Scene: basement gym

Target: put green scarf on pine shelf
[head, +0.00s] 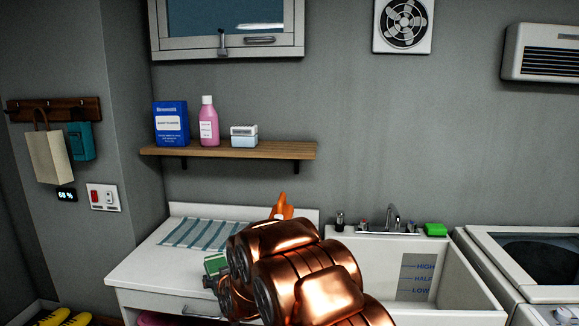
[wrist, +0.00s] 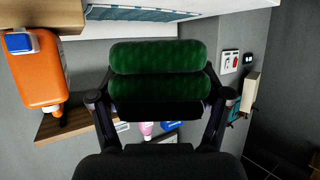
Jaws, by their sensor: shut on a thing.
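The green scarf (wrist: 158,72) is rolled up and held between the two fingers of my gripper (wrist: 160,97) in the wrist view. In the head view a small green part of the scarf (head: 215,263) shows past my copper arm, above the white counter; the arm hides most of the gripper. The pine shelf (head: 235,151) is on the back wall, above and apart from the scarf. It shows upside down in the wrist view (wrist: 62,128), partly hidden by an orange bottle and my gripper.
A blue box (head: 171,124), a pink bottle (head: 208,122) and a small white-and-blue box (head: 244,135) stand on the shelf; its right end is clear. The sink (head: 432,272) is right.

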